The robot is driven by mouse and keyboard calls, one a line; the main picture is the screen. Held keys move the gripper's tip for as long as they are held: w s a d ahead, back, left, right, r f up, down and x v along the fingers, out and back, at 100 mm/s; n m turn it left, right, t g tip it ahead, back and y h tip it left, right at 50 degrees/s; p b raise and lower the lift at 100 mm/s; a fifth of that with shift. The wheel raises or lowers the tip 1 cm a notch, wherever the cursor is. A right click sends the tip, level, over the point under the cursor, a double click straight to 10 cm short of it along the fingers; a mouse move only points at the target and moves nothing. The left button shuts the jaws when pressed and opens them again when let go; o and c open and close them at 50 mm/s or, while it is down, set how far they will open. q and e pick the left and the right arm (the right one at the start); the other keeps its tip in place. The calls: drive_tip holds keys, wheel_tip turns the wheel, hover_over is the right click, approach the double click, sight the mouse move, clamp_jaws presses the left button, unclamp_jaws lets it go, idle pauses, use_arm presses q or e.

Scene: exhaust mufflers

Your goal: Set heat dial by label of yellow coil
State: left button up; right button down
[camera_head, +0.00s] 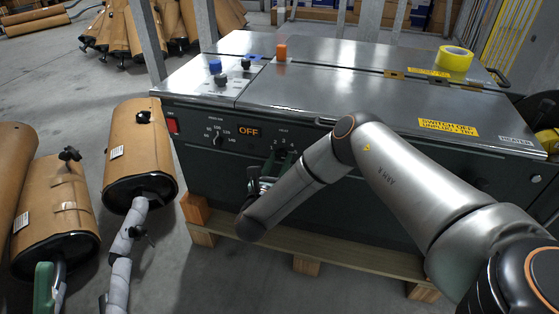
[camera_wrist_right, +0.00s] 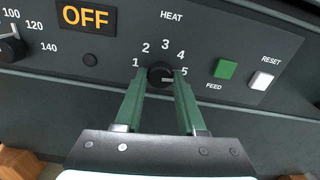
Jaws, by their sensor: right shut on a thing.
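The heat dial (camera_wrist_right: 167,71) is a dark knob under the word HEAT, with numbers 1 to 5 around it. Its pale mark seems to point right, near the 5. My right gripper (camera_wrist_right: 160,80) is shut on the dial, one green finger on each side. In the head view my right gripper (camera_head: 283,157) is at the front panel and hides the dial. The yellow coil (camera_head: 455,60) lies on top of the machine at the back right. A yellow label (camera_head: 430,72) is in front of it, too small to read.
The machine (camera_head: 330,95) carries an OFF display (camera_head: 249,131), a temperature knob (camera_head: 217,139), a green FEED button (camera_wrist_right: 227,68) and a white RESET button (camera_wrist_right: 262,80). Blue, black and orange pieces stand on top. Brown mufflers (camera_head: 140,150) stand on the floor at left.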

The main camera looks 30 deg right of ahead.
use_arm(q)
drive_tip(key=shift+r, duration=0.2)
use_arm(e)
drive_tip(key=shift+n, duration=0.3)
drive_tip(key=n+p, duration=0.2)
drive_tip(key=shift+r+n, duration=0.15)
drive_tip(key=shift+n, duration=0.15)
drive_tip(key=n+p, duration=0.2)
drive_tip(key=shift+n, duration=0.3)
drive_tip(key=n+p, duration=0.3)
drive_tip(key=n, duration=0.3)
drive_tip(key=shift+s, duration=0.1)
drive_tip(key=n+p, duration=0.2)
drive_tip(key=n, duration=0.3)
drive_tip(key=shift+n+p, duration=0.3)
drive_tip(key=shift+n, duration=0.1)
drive_tip(key=n+p, duration=0.1)
drive_tip(key=n, duration=0.2)
drive_tip(key=shift+n, duration=0.3)
use_arm(q)
wheel_tip(320, 180, up, 12)
drive_tip(key=a, duration=0.1)
drive_tip(key=shift+s+a+t+p, duration=0.2)
drive_tip(key=shift+t+p, duration=0.1)
drive_tip(key=shift+p, duration=0.1)
use_arm(e)
drive_tip(key=shift+n, duration=1.9)
